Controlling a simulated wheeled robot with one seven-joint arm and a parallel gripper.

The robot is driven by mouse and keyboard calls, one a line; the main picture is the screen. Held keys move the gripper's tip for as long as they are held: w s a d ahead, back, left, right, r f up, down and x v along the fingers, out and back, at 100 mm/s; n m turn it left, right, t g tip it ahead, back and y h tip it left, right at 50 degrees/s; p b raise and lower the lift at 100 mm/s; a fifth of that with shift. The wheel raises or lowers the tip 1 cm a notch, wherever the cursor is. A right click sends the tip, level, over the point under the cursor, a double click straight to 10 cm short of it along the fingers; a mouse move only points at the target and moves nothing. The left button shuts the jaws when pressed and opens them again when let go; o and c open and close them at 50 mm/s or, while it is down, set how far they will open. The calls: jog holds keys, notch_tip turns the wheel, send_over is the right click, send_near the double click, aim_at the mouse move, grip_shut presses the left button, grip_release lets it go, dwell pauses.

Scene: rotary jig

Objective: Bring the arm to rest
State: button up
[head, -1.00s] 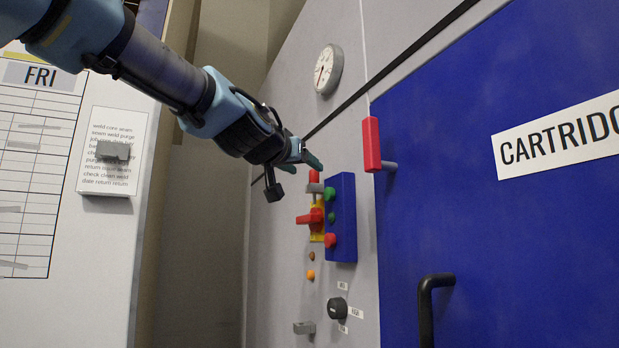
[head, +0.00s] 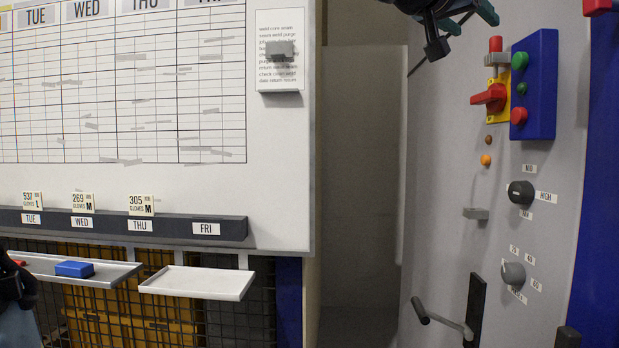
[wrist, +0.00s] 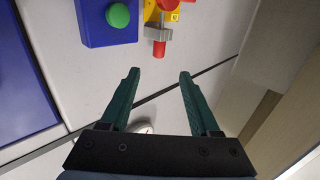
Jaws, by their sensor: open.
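My gripper (wrist: 158,75) shows in the wrist view with its two green fingers spread apart and nothing between them. Its fingers point toward the grey panel, near a blue button box (wrist: 108,22) with a green button and a yellow and red switch (wrist: 158,12) with a grey clasp. In the head view only the lower part of my gripper (head: 468,14) shows at the top edge, above and left of the blue button box (head: 535,84). The rest of my arm is out of that view.
The grey panel carries a red switch handle (head: 490,97), a black knob (head: 521,192), a grey knob (head: 513,273) and a crank handle (head: 440,322). On the left are a whiteboard schedule (head: 120,90), a card ledge (head: 120,222) and an empty white tray (head: 196,283). A blue block (head: 74,269) lies on another tray.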

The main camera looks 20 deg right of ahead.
jog(key=w+a+f+n+y+p, duration=0.25)
jog(key=w+a+f, duration=0.35)
jog(key=f, duration=0.3)
jog(key=w+a+f+n+y+p, duration=0.1)
jog(key=w+a+f+y, duration=0.3)
jog(key=w+a+f, duration=0.3)
jog(key=w+a+f+n+y+p, duration=0.1)
jog(key=w+a+f+n+y, duration=0.2)
jog(key=w+f, duration=0.5)
jog(key=s+a+f+n+g+y+p, duration=0.2)
jog(key=a+f+y, duration=0.2)
jog(key=a+f, duration=1.05)
jog(key=s+a+f+n+g+y+p, duration=0.1)
jog(key=s+a+f, duration=0.3)
jog(key=a, duration=0.4)
jog(key=s+a+f+n+g+y+p, duration=0.1)
jog(key=s+a+f+n+g, duration=0.1)
jog(key=s+a+f, duration=0.2)
jog(key=s+a, duration=0.2)
jog(key=a, duration=0.2)
jog(key=shift+s+a+g+y+p, duration=0.15)
jog(key=shift+g+y+p, duration=0.15)
jog(key=shift+g+y, duration=0.1)
jog(key=shift+n, duration=0.25)
jog(key=shift+c, duration=0.3)
